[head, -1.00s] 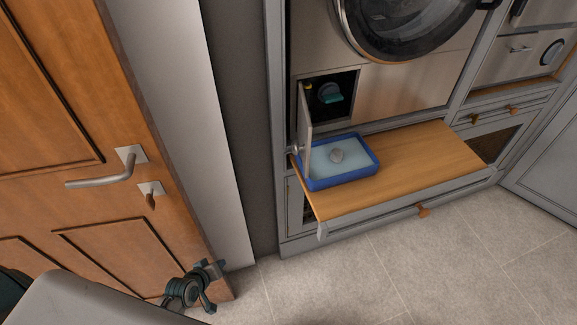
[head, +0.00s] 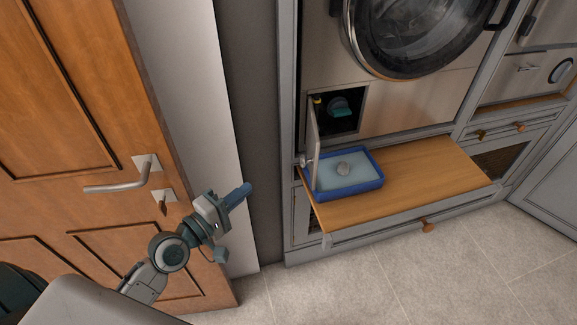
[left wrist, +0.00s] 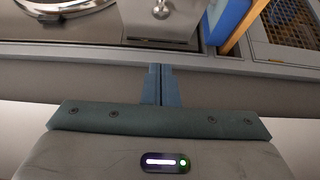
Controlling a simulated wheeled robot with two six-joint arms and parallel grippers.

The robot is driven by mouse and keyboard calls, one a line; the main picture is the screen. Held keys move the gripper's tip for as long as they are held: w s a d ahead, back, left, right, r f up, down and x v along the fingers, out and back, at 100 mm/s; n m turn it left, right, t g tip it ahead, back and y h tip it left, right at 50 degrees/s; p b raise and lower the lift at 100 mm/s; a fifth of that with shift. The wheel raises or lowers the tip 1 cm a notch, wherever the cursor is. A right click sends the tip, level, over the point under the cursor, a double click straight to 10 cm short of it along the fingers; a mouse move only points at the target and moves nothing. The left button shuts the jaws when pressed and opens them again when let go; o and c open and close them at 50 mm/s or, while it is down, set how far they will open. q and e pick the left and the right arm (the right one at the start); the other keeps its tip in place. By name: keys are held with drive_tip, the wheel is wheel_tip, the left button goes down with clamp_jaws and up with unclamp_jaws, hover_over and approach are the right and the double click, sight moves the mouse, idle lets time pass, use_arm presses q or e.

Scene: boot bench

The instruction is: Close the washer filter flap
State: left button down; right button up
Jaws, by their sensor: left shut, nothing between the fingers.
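The washer filter flap (head: 313,145) stands open in the head view, swung out on its left side and seen nearly edge-on. The filter opening (head: 341,108) beside it is dark, with a teal filter knob (head: 341,112) inside. My left gripper (head: 244,190) is shut and empty, in front of the wooden door, to the left of the flap and apart from it. In the left wrist view its closed fingers (left wrist: 160,85) point towards the cabinet front, and a pale panel with a round metal knob (left wrist: 161,10), likely the flap, shows at the top. My right gripper is not in view.
The floor in front is clear.

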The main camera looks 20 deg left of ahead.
use_arm(q)
drive_tip(key=s+d+p+x, duration=0.1)
drive_tip(key=d+p+x, duration=0.1)
drive_tip(key=x, duration=1.1)
drive_tip(key=shift+d+p, duration=0.25)
drive_tip(key=shift+p, duration=0.15)
drive_tip(key=shift+s, duration=0.1)
